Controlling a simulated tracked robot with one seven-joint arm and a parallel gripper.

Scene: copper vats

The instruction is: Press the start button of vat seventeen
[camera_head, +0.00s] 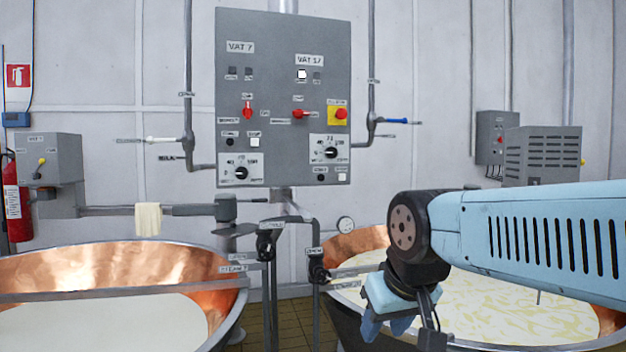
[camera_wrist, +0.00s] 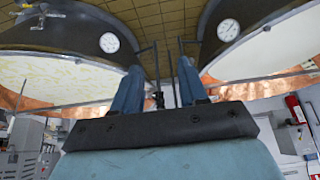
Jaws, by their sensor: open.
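The grey control panel (camera_head: 283,60) hangs on the back wall in the head view. Its right side carries the label VAT 17 (camera_head: 309,60), with a lit white lamp and a dark lamp below it. Under these are a red switch (camera_head: 303,114) turned sideways and a red button (camera_head: 340,114) on a yellow plate. Below the right dial (camera_head: 331,152) sit a black button (camera_head: 321,177) and a white button (camera_head: 341,177); their small labels are unreadable. My gripper (camera_head: 388,327) is low at the right, apart from the panel, pointing down. In the wrist view its blue fingers (camera_wrist: 160,88) are spread and empty.
VAT 7 controls (camera_head: 240,47) fill the panel's left side, with another white button (camera_head: 255,142). Copper vats stand at left (camera_head: 200,262) and right (camera_head: 350,243). Pipes and a valve (camera_head: 268,240) stand between them. The space before the panel looks clear.

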